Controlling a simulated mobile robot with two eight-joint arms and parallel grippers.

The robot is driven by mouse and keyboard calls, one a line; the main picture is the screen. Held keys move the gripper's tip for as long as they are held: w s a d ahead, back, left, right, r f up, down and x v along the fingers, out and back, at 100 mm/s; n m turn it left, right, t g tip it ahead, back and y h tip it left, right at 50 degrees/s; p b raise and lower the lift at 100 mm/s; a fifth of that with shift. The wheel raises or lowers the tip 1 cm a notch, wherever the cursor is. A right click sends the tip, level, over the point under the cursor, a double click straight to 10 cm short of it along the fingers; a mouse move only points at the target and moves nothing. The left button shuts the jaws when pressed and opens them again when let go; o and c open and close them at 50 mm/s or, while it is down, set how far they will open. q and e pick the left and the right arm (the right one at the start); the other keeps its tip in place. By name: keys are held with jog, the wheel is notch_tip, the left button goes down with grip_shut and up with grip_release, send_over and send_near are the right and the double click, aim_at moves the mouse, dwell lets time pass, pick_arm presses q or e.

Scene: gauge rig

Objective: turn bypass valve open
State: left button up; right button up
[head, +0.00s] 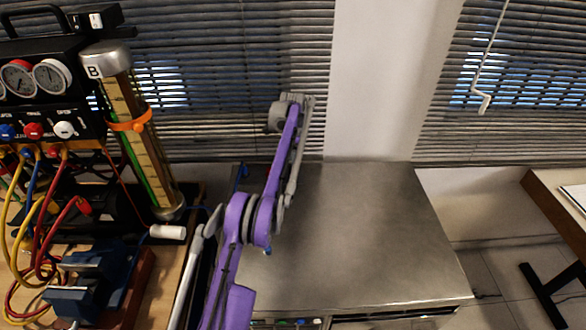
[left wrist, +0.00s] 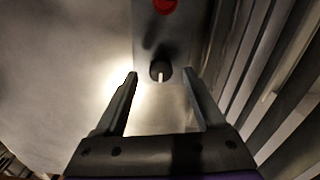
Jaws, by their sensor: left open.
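In the left wrist view a small round black knob (left wrist: 158,67) with a pale pointer sits on a grey panel (left wrist: 182,38). Its pointer runs toward the bottom of the picture. I take it for the bypass valve, though no label can be read. My left gripper (left wrist: 161,76) is open, with one finger on each side of the knob's line and a gap to it on both sides; contact does not show. In the head view my purple left arm reaches to the back of the metal cabinet; its fingers and the black knob cannot be made out there. My right gripper is not in view.
A red round part (left wrist: 164,4) is on the same panel above the knob. At left stand the gauge unit (head: 50,75), a tilted glass column (head: 135,130) marked B, coloured hoses and a blue vise (head: 85,285). The metal cabinet top (head: 370,240) is clear; blinds (head: 230,60) hang behind.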

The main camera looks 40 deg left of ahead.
pick_arm(q)
jog(key=shift+w+f, duration=0.1)
jog(key=shift+f, duration=1.15)
grip_shut()
